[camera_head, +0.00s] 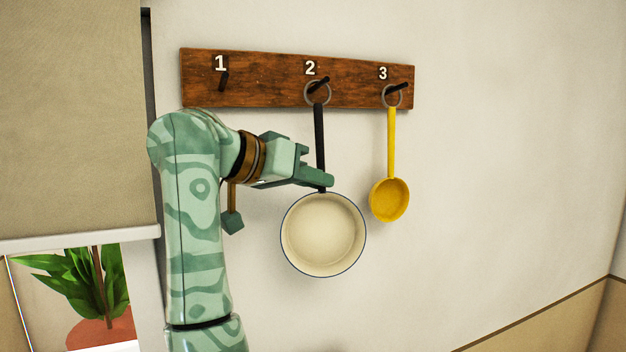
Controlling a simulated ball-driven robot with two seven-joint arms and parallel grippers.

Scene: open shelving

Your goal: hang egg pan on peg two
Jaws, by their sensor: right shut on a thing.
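The egg pan (322,236) is cream inside with a dark blue rim and a long black handle, and it hangs upright with its bowl facing me. The metal ring at the top of its handle appears to be around peg two (320,83), under the number 2 on the wooden board (262,82). My right gripper (328,181) is shut on the lower part of the pan's black handle, just above the bowl. Its fingers hide part of the handle. My left gripper is not in view.
A yellow ladle (390,200) hangs by its ring on peg three (403,87), close to the right of the pan. Peg one (223,80) is bare. The wall right of the ladle is clear.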

